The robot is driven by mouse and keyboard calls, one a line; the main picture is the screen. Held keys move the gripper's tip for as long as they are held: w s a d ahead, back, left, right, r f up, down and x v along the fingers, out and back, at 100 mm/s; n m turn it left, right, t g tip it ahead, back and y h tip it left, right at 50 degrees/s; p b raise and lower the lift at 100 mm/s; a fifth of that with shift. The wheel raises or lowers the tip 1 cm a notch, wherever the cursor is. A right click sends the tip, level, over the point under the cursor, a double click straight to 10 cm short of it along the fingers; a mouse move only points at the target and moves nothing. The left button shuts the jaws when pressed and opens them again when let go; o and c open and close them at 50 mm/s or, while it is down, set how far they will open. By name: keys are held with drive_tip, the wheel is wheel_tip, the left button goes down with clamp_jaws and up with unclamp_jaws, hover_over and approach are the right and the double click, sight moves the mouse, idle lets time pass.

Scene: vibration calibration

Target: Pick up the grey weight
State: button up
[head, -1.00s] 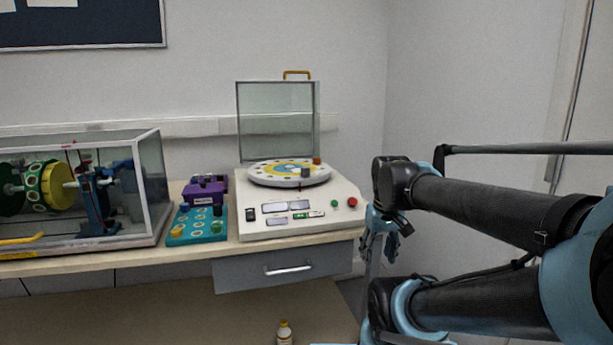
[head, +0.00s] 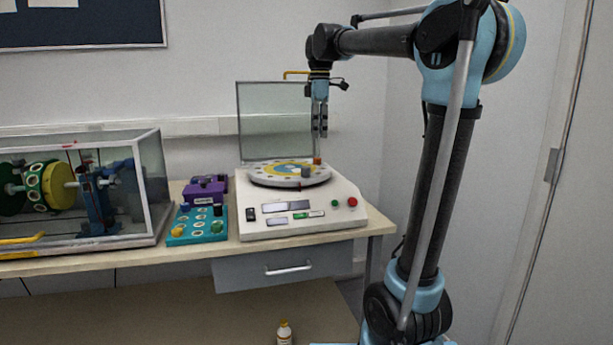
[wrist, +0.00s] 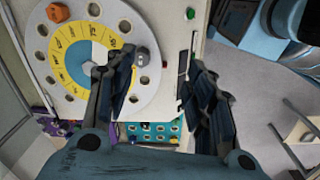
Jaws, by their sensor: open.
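The grey weight (head: 306,172) sits near the front right rim of the white turntable disc (head: 262,176). In the wrist view the grey weight (wrist: 143,56) shows between my fingers' directions, just beyond the left finger. My gripper (head: 319,132) hangs fingers-down above the right part of the disc, apart from the weight. In the wrist view my gripper (wrist: 163,88) is open, with nothing between its fingers. An orange weight (head: 317,160) also sits on the disc, further back, and it shows in the wrist view (wrist: 57,12).
A raised clear lid (head: 275,120) stands behind the disc. The machine's front panel carries a red button (head: 352,202). A teal block (head: 187,240), a purple block (head: 203,190) and a glass case (head: 150,185) stand to the left. A drawer (head: 240,275) is below.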

drive_tip(key=w+a+r+n, duration=0.3)
drive_tip(key=a, duration=0.1)
hover_over(306, 167)
drive_tip(key=f, duration=1.2)
drive_tip(key=shift+w, duration=0.25)
drive_tip(key=shift+s+f, duration=0.1)
drive_tip(key=shift+f, duration=2.65)
drive_tip(key=shift+c, duration=0.3)
drive_tip(key=c, duration=1)
